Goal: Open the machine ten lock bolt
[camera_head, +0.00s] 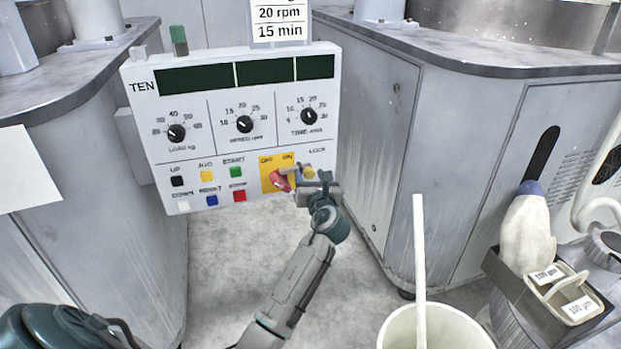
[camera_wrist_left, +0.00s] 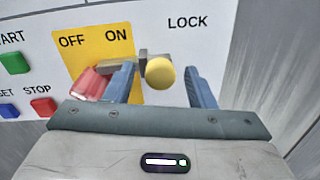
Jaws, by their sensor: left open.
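The machine ten panel (camera_head: 220,145), marked TEN, faces me. Its lock bolt has a yellow round knob (camera_wrist_left: 160,74) on a grey metal stem, just below the word LOCK; the knob also shows small in the head view (camera_head: 309,173). My left gripper (camera_wrist_left: 160,85) is open, with one blue finger on each side of the knob. I see a gap between the knob and the right finger; whether the left finger touches the stem I cannot tell. In the head view the left gripper (camera_head: 312,184) is at the panel's lower right and partly hides the bolt. My right gripper is not seen.
A red switch handle (camera_wrist_left: 90,82) on the yellow OFF/ON plate (camera_wrist_left: 78,45) sits close beside my left finger. Coloured buttons lie further left. A grey cabinet (camera_head: 365,130) stands right of the panel. A white bucket (camera_head: 436,330) with an upright stick is at the bottom right.

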